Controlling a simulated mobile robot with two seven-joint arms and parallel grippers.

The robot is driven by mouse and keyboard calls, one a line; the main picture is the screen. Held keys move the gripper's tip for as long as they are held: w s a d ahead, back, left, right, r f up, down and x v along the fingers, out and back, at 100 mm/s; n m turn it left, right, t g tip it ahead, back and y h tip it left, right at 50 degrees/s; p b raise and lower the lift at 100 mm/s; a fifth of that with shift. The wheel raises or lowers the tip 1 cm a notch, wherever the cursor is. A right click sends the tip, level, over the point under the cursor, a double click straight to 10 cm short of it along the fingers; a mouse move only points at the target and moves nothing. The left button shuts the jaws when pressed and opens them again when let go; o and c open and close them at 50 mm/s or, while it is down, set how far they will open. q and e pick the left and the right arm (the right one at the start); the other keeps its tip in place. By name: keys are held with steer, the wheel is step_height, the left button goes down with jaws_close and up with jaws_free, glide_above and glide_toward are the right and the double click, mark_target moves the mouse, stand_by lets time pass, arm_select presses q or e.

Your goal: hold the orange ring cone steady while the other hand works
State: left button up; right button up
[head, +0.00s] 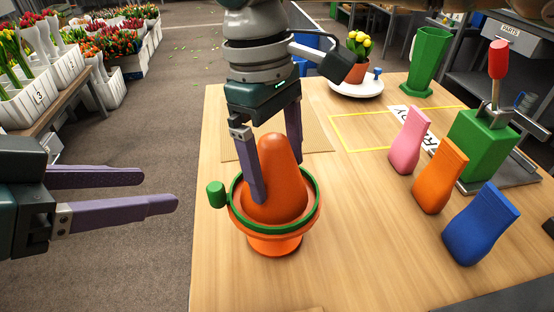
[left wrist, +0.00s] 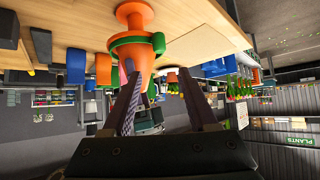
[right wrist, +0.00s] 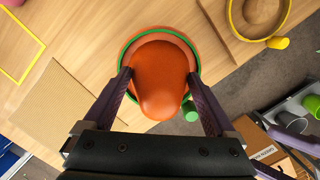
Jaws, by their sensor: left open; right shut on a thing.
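The orange ring cone (head: 276,215) stands upright on the wooden table, with a rounded orange top and a flared base. A green ring (head: 312,220) with a green side knob (head: 216,194) goes around it. My right gripper (head: 277,178) comes down from above and is shut on the cone, one finger on each side; the right wrist view shows the orange top (right wrist: 160,85) between its fingers. My left gripper (head: 160,188) is open and empty, off the table's left edge and apart from the cone. The cone (left wrist: 134,50) appears upside down in the left wrist view.
Pink (head: 409,140), orange (head: 439,175) and blue (head: 480,225) sleeve-like pieces stand to the right. Behind are a green block with a red-handled lever (head: 498,60), a green vase (head: 427,62) and potted yellow tulips (head: 358,60). A yellow-rimmed bowl (right wrist: 235,18) shows in the right wrist view.

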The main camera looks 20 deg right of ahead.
mark_target(228, 197)
arm_select(q)
steer(key=shift+o, duration=0.2)
steer(key=w+m, duration=0.1)
steer(key=m, duration=0.1)
steer(key=d+m+g, duration=0.1)
steer(key=m, duration=0.1)
steer(key=w+d+f+m+y, duration=0.1)
steer(key=m, duration=0.1)
steer(key=shift+w+f+m+g, duration=0.1)
steer(key=shift+w+m+g, duration=0.2)
steer(key=shift+w+m, duration=0.1)
steer(key=d+f+m, duration=0.2)
steer(key=w+d+f+m+g+y, duration=0.1)
steer(key=d+f+m, duration=0.1)
steer(key=m, duration=0.1)
steer(key=w+d+f+m+g+y, duration=0.1)
steer(key=d+f+m, duration=0.1)
steer(key=f+m, duration=0.1)
steer(key=shift+f, duration=0.4)
steer(key=shift+f, duration=0.1)
arm_select(e)
steer(key=shift+w+a, duration=0.1)
